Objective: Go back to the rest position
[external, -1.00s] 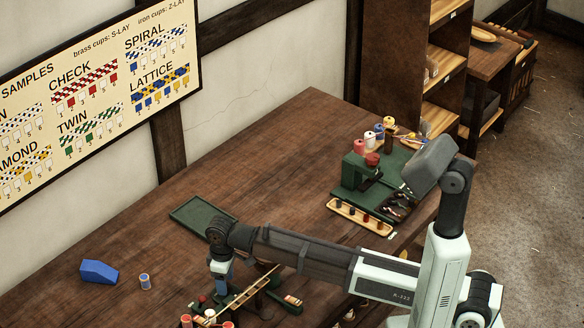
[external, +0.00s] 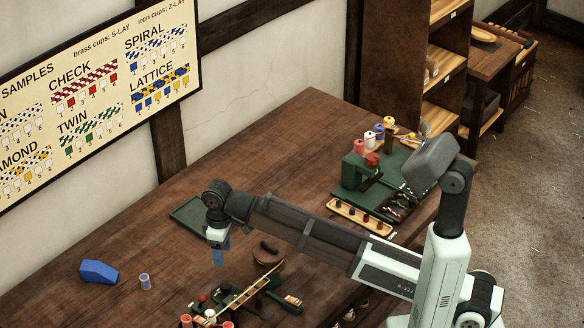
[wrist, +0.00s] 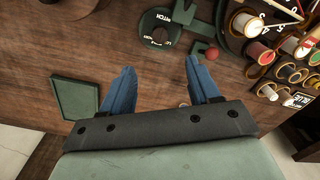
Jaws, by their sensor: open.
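My gripper (external: 219,256) hangs from the wrist above the dark wooden bench, in front of the green tray. In the wrist view my gripper (wrist: 160,75) shows two blue fingers spread apart with nothing between them. In the external view it is clear of the green braiding stand (external: 232,303) below it, which carries several coloured spools and a light wooden bar.
A flat green tray (external: 185,212) lies just behind my gripper. A blue block (external: 98,271) and a small spool (external: 145,281) stand at the left. A green station (external: 372,180) with spools and a wooden tray (external: 358,217) are at the back right. The far bench middle is bare.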

